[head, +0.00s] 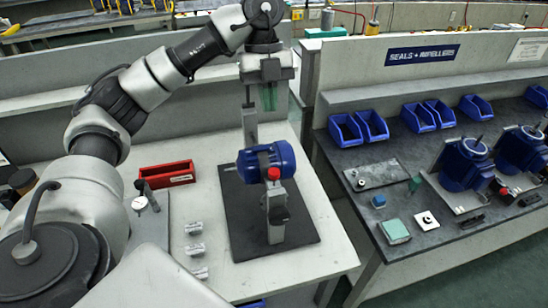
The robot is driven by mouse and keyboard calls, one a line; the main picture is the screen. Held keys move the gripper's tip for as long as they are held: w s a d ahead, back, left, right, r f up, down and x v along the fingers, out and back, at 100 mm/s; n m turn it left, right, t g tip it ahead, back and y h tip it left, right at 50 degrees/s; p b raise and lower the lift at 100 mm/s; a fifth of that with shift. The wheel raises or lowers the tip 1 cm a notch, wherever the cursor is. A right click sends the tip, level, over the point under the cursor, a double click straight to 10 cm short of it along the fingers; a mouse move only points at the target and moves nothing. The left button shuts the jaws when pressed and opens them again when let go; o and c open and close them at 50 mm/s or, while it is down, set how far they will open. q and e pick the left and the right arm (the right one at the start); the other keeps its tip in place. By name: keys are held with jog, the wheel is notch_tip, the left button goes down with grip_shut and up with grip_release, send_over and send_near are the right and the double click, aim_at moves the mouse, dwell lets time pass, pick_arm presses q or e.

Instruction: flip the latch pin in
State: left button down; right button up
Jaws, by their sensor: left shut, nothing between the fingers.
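A blue pump body (284,157) lies on its side in a grey fixture on a dark mat (240,225). A red knob (273,173) sits at the front of the fixture, above an upright grey bracket (276,222). The knob may belong to the latch pin; I cannot tell the pin itself or its position at this size. My left gripper (269,108) points down above and behind the pump, apart from it. Its greenish fingers are shut and empty. My right gripper is not in view.
A red tray (166,175) and several small grey blocks (194,228) lie left of the mat. A dial gauge (140,204) stands near my arm. The right bench holds blue bins (372,125) and blue pumps (462,163).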

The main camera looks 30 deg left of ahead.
pick_arm(q)
send_over(274, 170)
jog(key=a, duration=0.1)
notch_tip(274, 170, down, 6)
jog(key=p+x, duration=0.1)
jog(key=x, duration=0.1)
jog(key=w+p+x, duration=0.1)
jog(key=x, duration=0.1)
jog(key=p+x, duration=0.1)
jog(key=x, duration=0.2)
jog(key=shift+w+a+f, duration=0.2)
jog(key=shift+a+f, duration=0.1)
jog(key=shift+a, duration=0.05)
jog(key=shift+f, duration=0.2)
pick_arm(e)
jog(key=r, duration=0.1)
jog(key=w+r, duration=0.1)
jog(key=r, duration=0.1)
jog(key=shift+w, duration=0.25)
pick_arm(q)
jog(key=shift+f, duration=0.1)
notch_tip(274, 170, down, 2)
jog(key=shift+f+b, duration=0.15)
jog(key=shift+b, duration=0.8)
jog(key=shift+s, duration=0.1)
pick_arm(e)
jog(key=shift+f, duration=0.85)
